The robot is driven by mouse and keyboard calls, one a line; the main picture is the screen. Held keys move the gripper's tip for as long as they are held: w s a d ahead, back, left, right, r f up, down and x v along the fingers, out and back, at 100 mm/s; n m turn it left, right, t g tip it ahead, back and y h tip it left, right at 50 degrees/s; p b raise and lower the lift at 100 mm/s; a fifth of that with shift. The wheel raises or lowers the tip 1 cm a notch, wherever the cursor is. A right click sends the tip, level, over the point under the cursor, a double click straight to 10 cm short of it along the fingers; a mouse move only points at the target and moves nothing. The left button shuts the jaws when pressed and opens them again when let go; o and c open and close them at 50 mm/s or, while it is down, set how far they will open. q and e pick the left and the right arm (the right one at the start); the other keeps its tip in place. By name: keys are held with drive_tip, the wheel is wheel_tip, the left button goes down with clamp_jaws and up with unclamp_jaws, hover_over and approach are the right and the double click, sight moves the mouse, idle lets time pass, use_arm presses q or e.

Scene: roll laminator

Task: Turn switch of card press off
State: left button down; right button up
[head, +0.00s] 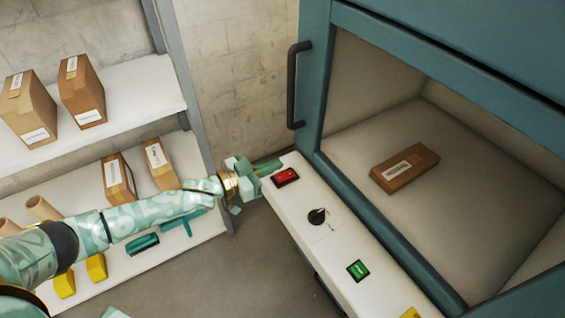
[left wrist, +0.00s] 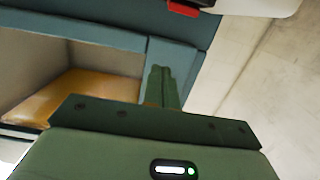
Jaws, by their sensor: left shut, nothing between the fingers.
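The card press is a large teal machine (head: 312,85) with a white control ledge (head: 300,204) along its front. On the ledge are a red switch (head: 286,177), a black knob (head: 317,216) and a green switch (head: 358,270). My left gripper (head: 268,167) is shut and empty, its tips close beside the red switch at the far end of the ledge. I cannot tell whether they touch it. In the left wrist view the shut fingers (left wrist: 164,88) point toward the teal frame, and the red switch (left wrist: 184,9) shows at the top. My right gripper is out of view.
A brown box (head: 405,168) lies inside the machine's open chamber. A dark vertical handle (head: 293,85) stands out at the frame's left. White shelves (head: 130,95) with several boxes stand at the left. Grey floor (head: 250,255) is free between shelves and ledge.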

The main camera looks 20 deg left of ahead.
use_arm(q)
drive_tip(key=s+a, duration=0.1)
drive_tip(key=s+a+r+p, duration=0.1)
drive_tip(key=s+a+r, duration=0.1)
drive_tip(key=s, duration=0.1)
drive_tip(key=shift+a+p, duration=0.1)
drive_tip(key=shift+p, duration=0.2)
